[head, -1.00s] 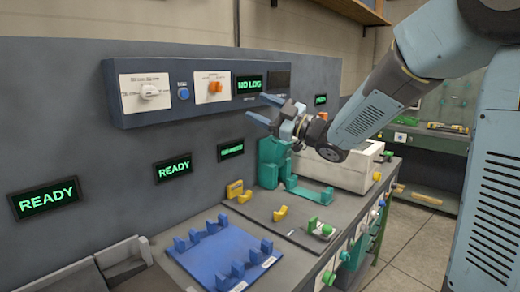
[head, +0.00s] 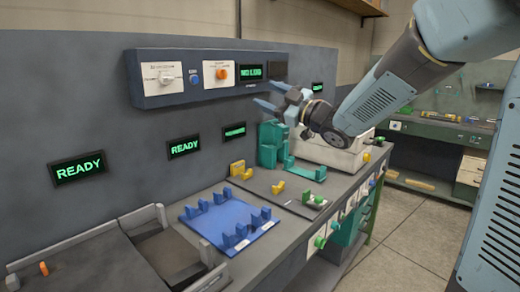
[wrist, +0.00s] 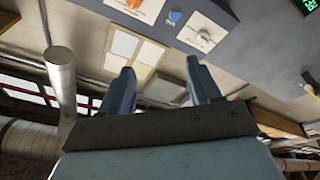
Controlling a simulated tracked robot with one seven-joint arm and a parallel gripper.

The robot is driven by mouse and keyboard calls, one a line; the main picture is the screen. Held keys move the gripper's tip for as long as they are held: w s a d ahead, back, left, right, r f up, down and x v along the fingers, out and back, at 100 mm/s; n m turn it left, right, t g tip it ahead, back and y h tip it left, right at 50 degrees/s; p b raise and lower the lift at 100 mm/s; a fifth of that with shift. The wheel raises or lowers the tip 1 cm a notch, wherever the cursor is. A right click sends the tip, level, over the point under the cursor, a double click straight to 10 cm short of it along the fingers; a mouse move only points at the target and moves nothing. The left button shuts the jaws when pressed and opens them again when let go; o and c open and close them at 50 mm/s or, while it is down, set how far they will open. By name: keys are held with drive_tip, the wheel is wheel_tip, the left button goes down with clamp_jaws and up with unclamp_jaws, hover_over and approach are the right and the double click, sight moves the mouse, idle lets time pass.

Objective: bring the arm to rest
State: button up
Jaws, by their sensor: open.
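My gripper (head: 274,95) is open and empty. In the head view it is held in the air in front of the grey wall panel, just below the control box (head: 205,78) and above the green fixture (head: 272,146). Its two blue fingers point left, apart from the panel. In the wrist view my gripper (wrist: 161,88) shows both fingers spread with nothing between them. The ceiling and ductwork lie beyond them, and the control box's knob plates are at the top.
Below are a blue tray (head: 224,222) with several upright blocks, yellow blocks (head: 237,170) and a white machine (head: 330,153). Green READY displays (head: 79,168) are on the panel. A green bench (head: 440,132) stands at the back right. The floor (head: 405,228) on the right is clear.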

drive_tip(key=s+d+f+m+t+h, duration=0.1)
drive_tip(key=s+d+f+m+h, duration=0.15)
drive_tip(key=d+m+h, duration=0.55)
drive_tip(key=s+d+f+m+t+h, duration=0.1)
drive_tip(key=s+d+f+m+h, duration=0.15)
drive_tip(key=d+m+h, duration=0.45)
drive_tip(key=s+d+f+m+g, duration=0.1)
drive_tip(key=s+d+f+g, duration=0.1)
drive_tip(key=s, duration=0.5)
drive_tip(key=s+d+f+m+g+h, duration=0.1)
drive_tip(key=s+d+f+g, duration=0.1)
drive_tip(key=s, duration=0.6)
drive_tip(key=s+d+f+m+g, duration=0.1)
drive_tip(key=s+f+g, duration=0.3)
drive_tip(key=s, duration=0.4)
drive_tip(key=shift+d+f+m+g+h, duration=0.3)
drive_tip(key=shift+d+f+h, duration=0.1)
drive_tip(key=shift+f, duration=0.3)
